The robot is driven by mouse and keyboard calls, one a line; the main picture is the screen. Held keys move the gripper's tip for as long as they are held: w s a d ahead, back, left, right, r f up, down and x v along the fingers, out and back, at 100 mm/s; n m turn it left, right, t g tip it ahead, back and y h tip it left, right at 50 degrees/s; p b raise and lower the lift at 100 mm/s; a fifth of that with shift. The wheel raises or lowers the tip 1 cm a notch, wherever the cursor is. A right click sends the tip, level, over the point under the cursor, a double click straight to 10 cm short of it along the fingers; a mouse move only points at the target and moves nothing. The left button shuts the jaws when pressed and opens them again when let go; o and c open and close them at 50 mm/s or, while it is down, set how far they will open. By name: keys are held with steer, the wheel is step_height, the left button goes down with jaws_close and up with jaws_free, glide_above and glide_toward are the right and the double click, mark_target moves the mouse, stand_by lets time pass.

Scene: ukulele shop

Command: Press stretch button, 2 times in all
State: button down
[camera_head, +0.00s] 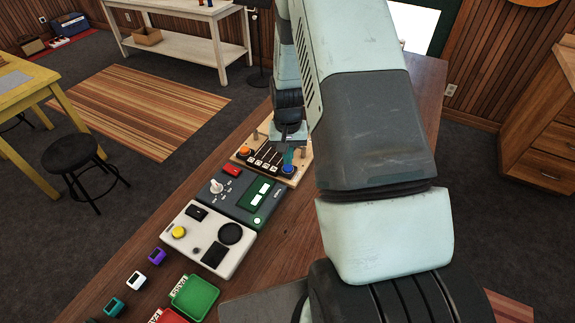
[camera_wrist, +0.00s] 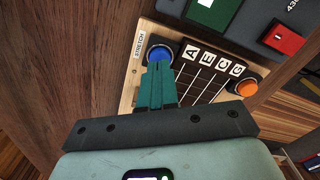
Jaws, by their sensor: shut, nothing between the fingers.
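The blue stretch button (camera_wrist: 159,53) sits in a dark round base at a corner of a light wooden board (camera_wrist: 130,97), beside a small white label (camera_wrist: 140,45) reading "STRETCH". In the head view the blue button (camera_head: 287,169) is at the board's right end. My gripper (camera_wrist: 158,68) is shut and empty. Its teal fingertips overlap the lower edge of the blue button in the wrist view. I cannot tell whether they touch it or hover above it.
The board also carries strings, letter tiles A, E, C, G (camera_wrist: 215,61) and an orange button (camera_wrist: 247,88). Beside it are a dark device (camera_head: 240,200) with a red switch and a white device (camera_head: 207,240) with a yellow button. Small coloured boxes (camera_head: 157,256) stand towards the table's front left.

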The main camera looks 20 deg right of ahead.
steer(key=shift+f, duration=0.1)
stand_by(0.3)
steer(key=shift+f, duration=1.05)
steer(key=shift+r, duration=3.8)
